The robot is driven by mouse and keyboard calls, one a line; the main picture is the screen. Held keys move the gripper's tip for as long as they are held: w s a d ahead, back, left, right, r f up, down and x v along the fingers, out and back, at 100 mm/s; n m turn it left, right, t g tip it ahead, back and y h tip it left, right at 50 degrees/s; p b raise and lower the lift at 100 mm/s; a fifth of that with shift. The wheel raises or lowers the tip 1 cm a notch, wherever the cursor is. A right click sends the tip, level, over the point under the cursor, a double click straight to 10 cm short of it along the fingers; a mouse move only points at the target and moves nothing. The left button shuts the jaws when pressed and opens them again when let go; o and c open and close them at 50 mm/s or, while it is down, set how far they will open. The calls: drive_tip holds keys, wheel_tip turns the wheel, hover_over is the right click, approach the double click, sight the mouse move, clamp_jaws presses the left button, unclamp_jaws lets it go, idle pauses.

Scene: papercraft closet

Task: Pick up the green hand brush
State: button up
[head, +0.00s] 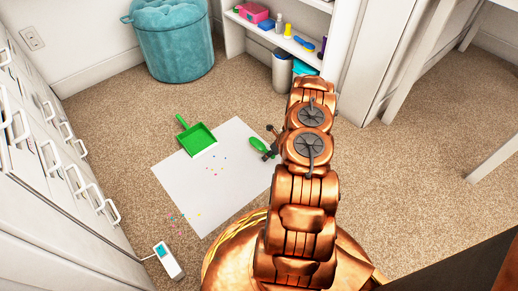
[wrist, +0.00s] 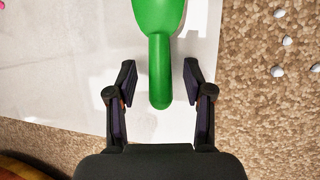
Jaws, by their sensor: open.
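The green hand brush (wrist: 160,75) lies on the white sheet, its handle pointing toward me in the wrist view. My gripper (wrist: 158,78) is open, with one finger on each side of the handle and a gap on both sides. In the head view the brush (head: 259,145) shows only in part at the right edge of the sheet. My arm and gripper (head: 269,143) hide the rest of it.
A teal stool (head: 177,45), a shelf with bottles (head: 287,32), drawers at left and a small white device (head: 168,261) surround open carpet.

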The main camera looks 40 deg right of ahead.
drive_tip(key=shift+f, duration=0.1)
clamp_jaws()
idle(0.4)
drive_tip(key=shift+w+r+p, duration=0.1)
drive_tip(key=shift+r+p, duration=0.4)
drive_tip(key=shift+r, duration=0.1)
wheel_tip(320, 180, up, 3)
drive_tip(key=shift+f+p, duration=0.1)
drive_tip(key=shift+p, duration=0.75)
drive_tip(key=s+a+p, duration=0.1)
drive_tip(key=s+a, duration=0.1)
drive_tip(key=s, duration=0.1)
drive_tip(key=s+a, duration=0.2)
drive_tip(key=s, duration=0.2)
drive_tip(key=s+a+r+p, duration=0.1)
drive_tip(key=s+a, duration=0.2)
drive_tip(key=shift+s+p, duration=0.3)
drive_tip(key=shift+s+a+p, duration=0.2)
drive_tip(key=shift+s+a, duration=0.3)
drive_tip(key=shift+s, duration=0.2)
drive_tip(key=shift+s+a+p, duration=0.2)
drive_tip(key=shift+s+a, duration=0.25)
drive_tip(key=shift+s, duration=0.25)
